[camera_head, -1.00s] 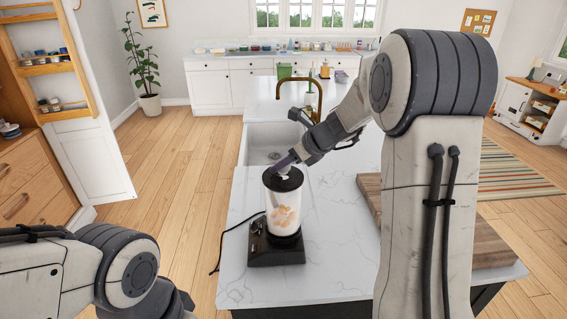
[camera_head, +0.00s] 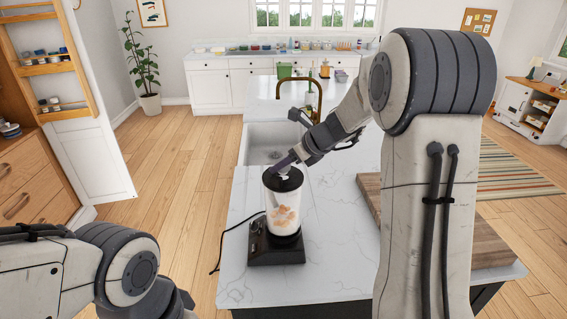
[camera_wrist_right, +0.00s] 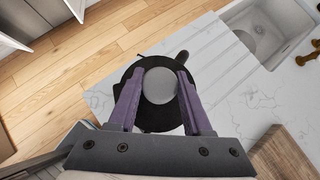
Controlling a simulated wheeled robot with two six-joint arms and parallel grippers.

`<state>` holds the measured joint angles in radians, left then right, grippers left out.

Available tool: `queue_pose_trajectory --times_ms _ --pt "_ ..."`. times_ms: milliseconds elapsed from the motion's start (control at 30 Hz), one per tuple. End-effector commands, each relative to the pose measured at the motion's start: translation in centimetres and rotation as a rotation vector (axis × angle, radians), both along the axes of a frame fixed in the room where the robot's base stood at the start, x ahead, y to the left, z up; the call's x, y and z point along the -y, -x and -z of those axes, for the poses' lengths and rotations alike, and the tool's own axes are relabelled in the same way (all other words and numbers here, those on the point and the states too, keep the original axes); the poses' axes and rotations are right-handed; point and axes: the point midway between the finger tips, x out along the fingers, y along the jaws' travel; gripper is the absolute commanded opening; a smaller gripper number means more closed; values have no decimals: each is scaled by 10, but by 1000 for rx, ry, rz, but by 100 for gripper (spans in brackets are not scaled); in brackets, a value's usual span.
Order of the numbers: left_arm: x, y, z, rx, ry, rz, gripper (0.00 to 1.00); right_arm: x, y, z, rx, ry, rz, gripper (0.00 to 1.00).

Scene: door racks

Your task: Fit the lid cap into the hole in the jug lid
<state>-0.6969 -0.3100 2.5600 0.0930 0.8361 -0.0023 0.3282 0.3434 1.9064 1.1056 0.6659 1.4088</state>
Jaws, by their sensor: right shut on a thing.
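The lid cap (camera_wrist_right: 159,86) is a pale grey round piece between the purple fingers of my right gripper (camera_wrist_right: 161,76) in the right wrist view. The gripper is shut on it. The black round jug lid (camera_head: 284,181) sits on top of the clear jug (camera_head: 285,212). In the head view my right gripper (camera_head: 285,165) is right above the lid, with the cap at or just over its middle. The cap and fingers hide the hole, so I cannot tell whether the cap is seated in it. My left gripper is out of view.
The jug, with pale orange pieces inside, stands on a black blender base (camera_head: 276,246) near the counter's left edge. A sink (camera_head: 268,146) with a brass tap (camera_head: 318,92) lies behind it. A wooden board (camera_head: 486,240) lies to the right. The marble counter (camera_head: 335,230) between is clear.

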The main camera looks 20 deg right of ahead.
Motion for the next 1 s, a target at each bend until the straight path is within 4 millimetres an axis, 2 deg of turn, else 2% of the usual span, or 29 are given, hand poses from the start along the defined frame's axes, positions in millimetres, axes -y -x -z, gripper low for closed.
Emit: queue_pose_trajectory --times_ms 867,900,967,1000 --pt "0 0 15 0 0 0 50 0 0 18 0 -1 1 0" --pt "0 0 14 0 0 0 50 0 0 17 0 0 0 65" --pt "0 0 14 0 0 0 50 0 0 17 0 0 0 84" --pt "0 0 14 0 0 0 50 0 0 17 -2 -1 0 84"
